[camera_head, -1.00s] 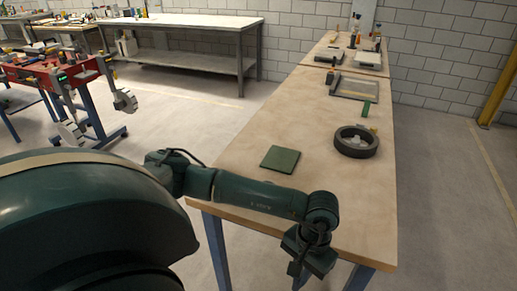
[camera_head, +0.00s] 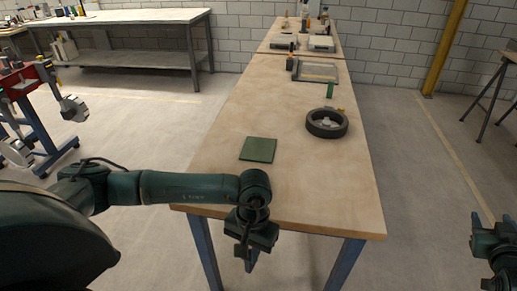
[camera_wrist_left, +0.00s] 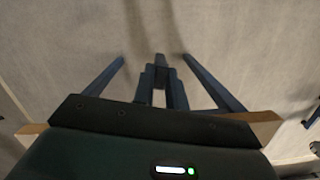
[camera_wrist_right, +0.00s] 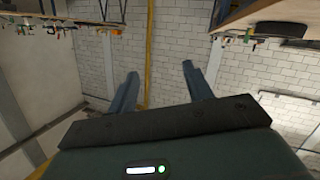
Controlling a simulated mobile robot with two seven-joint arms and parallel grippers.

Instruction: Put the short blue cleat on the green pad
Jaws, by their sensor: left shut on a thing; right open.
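The green pad (camera_head: 258,150) lies flat on the near left part of the wooden table. My left gripper (camera_head: 247,262) hangs at the table's near edge, in front of and below the pad in the picture, apart from it. In the left wrist view its fingers (camera_wrist_left: 161,92) are close together on a small dark blue piece (camera_wrist_left: 160,66), which looks like the short blue cleat; its full shape is mostly hidden. My right gripper (camera_wrist_right: 160,88) is open and empty. Its arm shows at the lower right of the head view, off the table.
A black ring (camera_head: 313,130) with pale pieces inside stands on the table (camera_head: 290,195), right of and beyond the pad. A small green block (camera_head: 330,90) and a grey frame (camera_head: 334,79) are farther back. The table around the pad is clear.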

